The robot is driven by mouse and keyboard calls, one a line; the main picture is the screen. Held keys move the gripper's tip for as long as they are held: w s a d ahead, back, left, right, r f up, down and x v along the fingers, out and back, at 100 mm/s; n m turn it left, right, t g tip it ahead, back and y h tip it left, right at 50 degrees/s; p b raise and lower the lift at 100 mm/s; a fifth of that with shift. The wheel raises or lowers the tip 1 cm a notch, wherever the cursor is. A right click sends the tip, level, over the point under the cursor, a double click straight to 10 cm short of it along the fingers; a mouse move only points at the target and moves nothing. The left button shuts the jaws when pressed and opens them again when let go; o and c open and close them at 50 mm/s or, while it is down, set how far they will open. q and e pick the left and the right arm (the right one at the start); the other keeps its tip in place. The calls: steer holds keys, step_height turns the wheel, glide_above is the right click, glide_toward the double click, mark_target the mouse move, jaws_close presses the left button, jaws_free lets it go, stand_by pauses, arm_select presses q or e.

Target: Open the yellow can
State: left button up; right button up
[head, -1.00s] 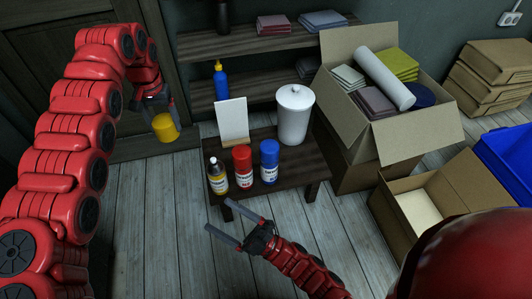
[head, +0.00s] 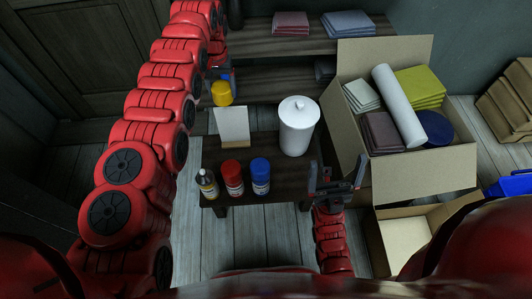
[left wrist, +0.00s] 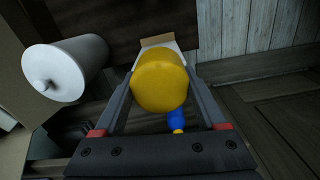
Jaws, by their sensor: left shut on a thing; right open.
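My left gripper (head: 220,78) is shut on a yellow cap (head: 222,93), held in the air behind the white card on the low table. In the left wrist view the cap (left wrist: 160,82) fills the space between the two fingers. The yellow can (head: 207,186) stands upright at the table's front left, with its nozzle bare and no cap on it. My right gripper (head: 338,172) is open and empty beside the table's right edge, right of the white canister.
A red-capped can (head: 232,178) and a blue-capped can (head: 260,177) stand beside the yellow can. A white card (head: 232,126) and a lidded white canister (head: 297,128) stand behind them. A full cardboard box (head: 430,165) is at right. Shelves (head: 275,88) are behind the table (head: 268,143).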

arm_select(q)
steer(key=shift+w+d, duration=0.1)
steer(key=shift+d, duration=0.45)
steer(key=shift+d+f+p, duration=0.8)
steer(key=shift+d+p, duration=0.15)
steer(key=shift+d+f+m, duration=0.15)
steer(key=shift+m, duration=0.15)
